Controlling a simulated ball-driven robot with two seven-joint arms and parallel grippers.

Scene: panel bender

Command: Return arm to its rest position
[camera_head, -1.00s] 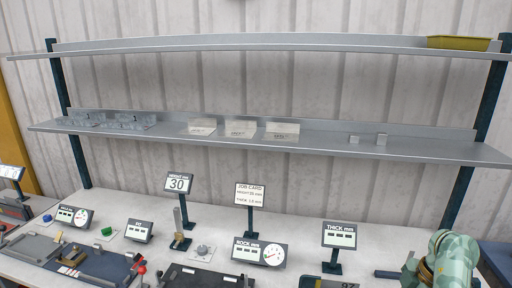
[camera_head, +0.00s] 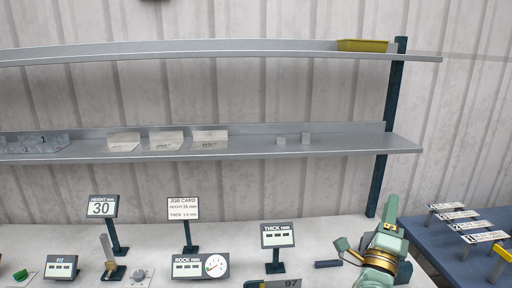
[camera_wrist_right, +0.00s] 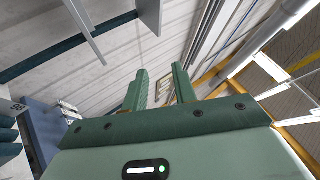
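My right arm (camera_head: 383,250), pale green with dark and brass-coloured bands, rises at the lower right of the head view, near the right end of the bench. In the right wrist view my right gripper (camera_wrist_right: 160,84) shows two green fingers standing apart, with nothing between them. Beyond the fingers I see the wall and structure at a tilt. My left gripper and left arm are not in view.
A grey bench (camera_head: 225,272) carries a thickness display (camera_head: 278,236), a rock gauge (camera_head: 201,266), a job card (camera_head: 184,208) and a height display (camera_head: 102,207). Shelves (camera_head: 270,147) stand behind, with a yellow tray (camera_head: 362,45) on top. A blue table (camera_head: 447,240) with labelled stands is right.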

